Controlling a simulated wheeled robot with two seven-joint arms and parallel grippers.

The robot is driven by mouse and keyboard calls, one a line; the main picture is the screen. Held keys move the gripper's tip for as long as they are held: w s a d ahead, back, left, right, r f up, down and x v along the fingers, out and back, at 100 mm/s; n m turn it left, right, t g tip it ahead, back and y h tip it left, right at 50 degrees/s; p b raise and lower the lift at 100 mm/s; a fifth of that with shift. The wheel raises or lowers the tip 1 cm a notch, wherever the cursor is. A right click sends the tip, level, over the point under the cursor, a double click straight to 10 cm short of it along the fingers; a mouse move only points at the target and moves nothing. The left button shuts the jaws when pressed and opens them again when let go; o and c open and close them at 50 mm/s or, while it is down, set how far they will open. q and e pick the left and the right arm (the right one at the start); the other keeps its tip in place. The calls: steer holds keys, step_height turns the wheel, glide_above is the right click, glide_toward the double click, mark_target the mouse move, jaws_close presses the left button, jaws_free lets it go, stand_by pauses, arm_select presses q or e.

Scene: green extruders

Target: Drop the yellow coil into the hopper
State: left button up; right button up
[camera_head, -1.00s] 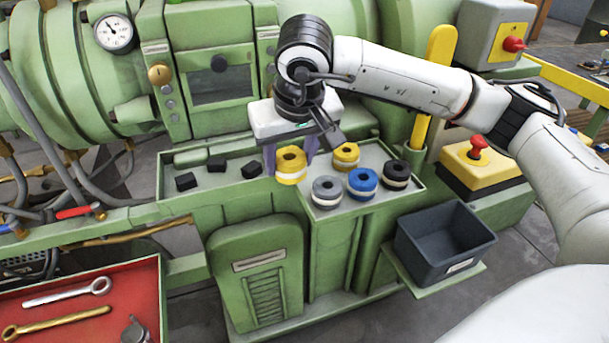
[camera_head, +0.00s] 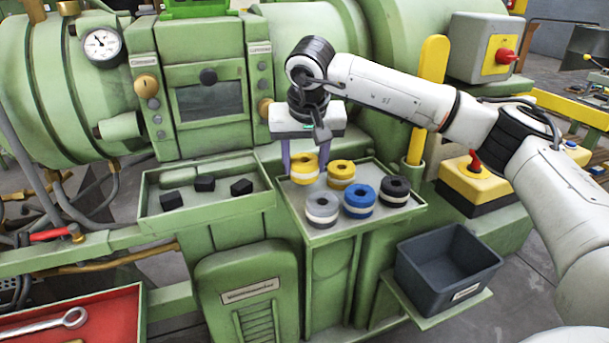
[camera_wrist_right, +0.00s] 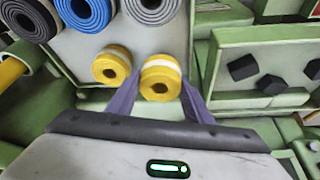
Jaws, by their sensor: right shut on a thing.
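My right gripper (camera_head: 304,170) is shut on a yellow coil (camera_head: 304,166) with a pale band, its two purple fingers on either side of it. In the right wrist view the held coil (camera_wrist_right: 160,73) is between the fingertips. In the head view it appears over the back left part of the coil tray; its height is hard to judge. A second yellow coil (camera_head: 341,173) stands on the tray beside it and also shows in the wrist view (camera_wrist_right: 111,64). A bright green part (camera_head: 196,8) at the top edge may be the hopper, mostly cut off. My left gripper is not in view.
The green tray (camera_head: 318,236) also holds a grey coil (camera_head: 322,208), a blue coil (camera_head: 360,200) and a black coil (camera_head: 395,189). A left tray (camera_head: 215,213) holds black cubes. An empty dark bin (camera_head: 448,268) stands lower right. A yellow post (camera_head: 428,90) rises beside my right arm.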

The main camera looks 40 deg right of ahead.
mark_target(305, 174)
steer(key=shift+f, duration=1.4)
steer(key=shift+f, duration=0.15)
steer(key=o, duration=0.8)
steer(key=shift+o, duration=0.2)
